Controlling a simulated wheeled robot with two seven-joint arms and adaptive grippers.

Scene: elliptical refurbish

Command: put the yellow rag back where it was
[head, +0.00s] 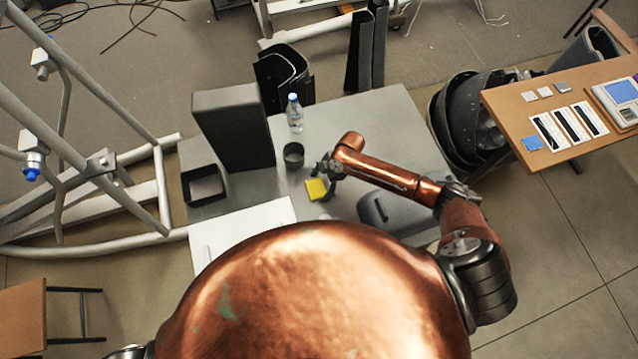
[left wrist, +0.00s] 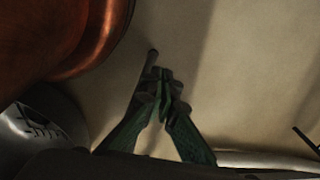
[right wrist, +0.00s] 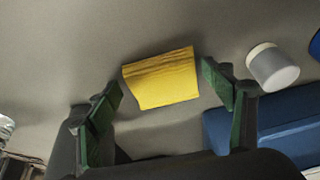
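The yellow rag (head: 316,189) lies on the grey table (head: 385,130), in front of the dark cup. In the right wrist view the rag (right wrist: 162,79) is a folded yellow piece lying between the fingertips, with grey surface around it. My right gripper (head: 328,179) is just above and beside the rag in the head view. Its fingers (right wrist: 161,82) are spread wide, with a gap on each side of the rag; I cannot tell the exact height. My left gripper (left wrist: 160,80) has its green fingertips together with nothing visible between them, over a plain beige floor. It is hidden in the head view.
A dark cup (head: 293,155), a water bottle (head: 295,114) and a tall dark box (head: 233,128) stand behind the rag. An open black tray (head: 204,187) is at the left and a grey case (head: 388,212) at the right. The table's back right is clear.

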